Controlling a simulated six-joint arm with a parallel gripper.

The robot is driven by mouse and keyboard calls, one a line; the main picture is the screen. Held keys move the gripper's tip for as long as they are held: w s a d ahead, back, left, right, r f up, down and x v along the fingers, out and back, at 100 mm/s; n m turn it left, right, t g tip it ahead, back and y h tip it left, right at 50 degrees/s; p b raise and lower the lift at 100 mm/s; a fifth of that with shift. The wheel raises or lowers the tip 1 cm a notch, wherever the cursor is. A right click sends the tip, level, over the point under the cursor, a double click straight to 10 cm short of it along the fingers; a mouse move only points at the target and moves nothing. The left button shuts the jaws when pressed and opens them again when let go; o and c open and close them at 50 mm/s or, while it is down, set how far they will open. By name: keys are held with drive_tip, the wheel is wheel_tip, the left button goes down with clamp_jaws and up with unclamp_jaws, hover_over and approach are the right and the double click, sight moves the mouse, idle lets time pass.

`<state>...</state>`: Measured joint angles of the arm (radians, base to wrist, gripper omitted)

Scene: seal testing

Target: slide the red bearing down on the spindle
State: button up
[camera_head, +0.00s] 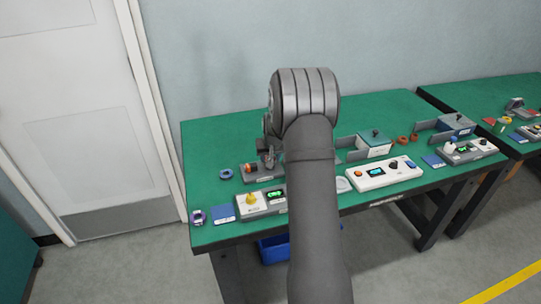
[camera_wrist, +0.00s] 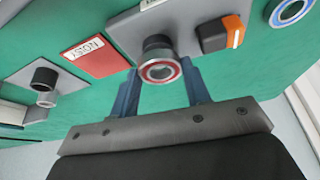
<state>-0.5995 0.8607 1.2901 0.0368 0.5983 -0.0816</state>
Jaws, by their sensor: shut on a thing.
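The red bearing (camera_wrist: 160,71), a metal ring with a red band, sits between the two blue fingers of my gripper (camera_wrist: 161,68) in the wrist view. My gripper is shut on it. The spindle's dark round housing (camera_wrist: 157,46) stands right behind the bearing, on a grey tester base (camera_wrist: 183,22). The two line up in the wrist view, but how far the bearing is on the spindle cannot be told. In the head view my gripper (camera_head: 268,155) is low over the grey tester (camera_head: 262,175). The bearing is not discernible there.
An orange and black switch (camera_wrist: 222,33) sits on the tester beside the spindle. A red card (camera_wrist: 97,56) marked NOISY lies on the other side. A blue bearing (camera_wrist: 290,11) lies on the green table. A box with a yellow knob (camera_head: 251,198) stands in front of the tester.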

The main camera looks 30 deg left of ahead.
drive_tip(key=shift+f, duration=0.7)
idle(1.1)
drive_tip(key=o, duration=1.1)
drive_tip(key=shift+r, duration=4.5)
drive_tip(key=shift+f, duration=0.1)
wheel_tip(320, 180, down, 9)
drive_tip(key=shift+r, duration=0.1)
